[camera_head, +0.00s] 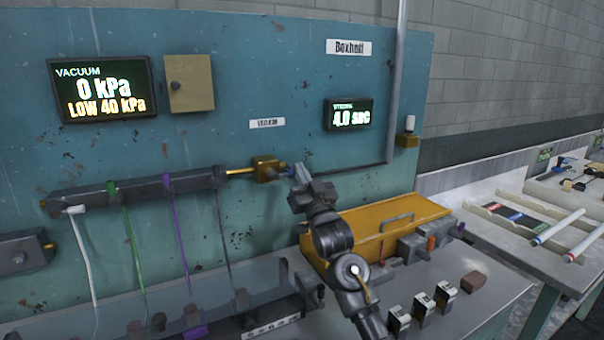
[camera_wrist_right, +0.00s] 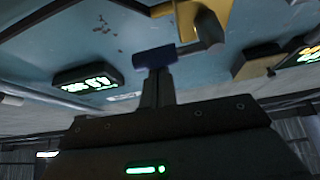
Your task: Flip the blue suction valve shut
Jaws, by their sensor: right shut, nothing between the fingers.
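The suction valve has a brass body (camera_head: 266,168) on the teal panel, at the right end of the dark manifold. A small blue handle (camera_head: 286,170) is beside the body, toward my right gripper (camera_head: 297,172). In the right wrist view the blue handle (camera_wrist_right: 153,58) lies directly at the tips of my shut fingers (camera_wrist_right: 158,76), with nothing between them. Whether the fingers touch it I cannot tell. The brass part (camera_wrist_right: 192,18) shows above it. The handle is partly hidden by my gripper in the head view. My left gripper is not in view.
A vacuum display (camera_head: 103,88) reads 0 kPa, LOW 40 kPa. A second display (camera_head: 348,115) reads 4.0 sec. A yellow box (camera_head: 350,222) with a handle stands on the bench beside my right arm. Coloured tubes hang from the manifold (camera_head: 140,189). A side table (camera_head: 560,262) holds tubes.

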